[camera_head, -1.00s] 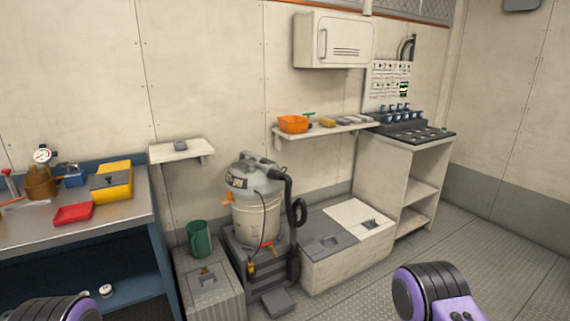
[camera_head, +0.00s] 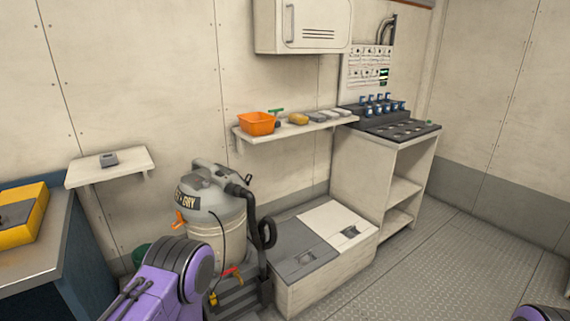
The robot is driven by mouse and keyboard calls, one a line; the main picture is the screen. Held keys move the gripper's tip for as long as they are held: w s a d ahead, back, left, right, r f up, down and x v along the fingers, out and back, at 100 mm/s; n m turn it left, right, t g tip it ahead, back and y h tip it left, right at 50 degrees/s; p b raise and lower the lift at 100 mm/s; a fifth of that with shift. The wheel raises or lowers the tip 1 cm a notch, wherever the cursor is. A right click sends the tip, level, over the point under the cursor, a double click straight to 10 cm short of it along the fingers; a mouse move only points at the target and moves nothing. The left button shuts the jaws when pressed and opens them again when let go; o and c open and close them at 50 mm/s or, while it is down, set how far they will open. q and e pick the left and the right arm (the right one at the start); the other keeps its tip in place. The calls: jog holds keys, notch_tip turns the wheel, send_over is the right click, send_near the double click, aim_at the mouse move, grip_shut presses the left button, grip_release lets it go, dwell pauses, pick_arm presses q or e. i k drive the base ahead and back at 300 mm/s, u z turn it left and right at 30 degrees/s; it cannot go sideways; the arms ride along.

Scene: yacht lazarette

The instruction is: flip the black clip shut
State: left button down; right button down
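I cannot single out the black clip for certain. Purple and black parts of my two arms show at the bottom, the left one covering the vacuum's lower left. Neither gripper's fingers are in view.
A workbench with a yellow case (camera_head: 27,227) stands at left. A small shelf (camera_head: 88,176) holds a grey item. A wall shelf (camera_head: 265,134) carries an orange bin (camera_head: 256,123) and small items. An open-shelved cabinet (camera_head: 371,165) stands right. The plated floor (camera_head: 440,262) is clear.

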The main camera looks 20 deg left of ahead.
aim_at(248, 183)
jog(key=z, duration=0.1)
jog(key=i, duration=1.1)
jog(key=u, duration=0.8)
jog(key=i, duration=0.7)
jog(key=u, duration=0.85)
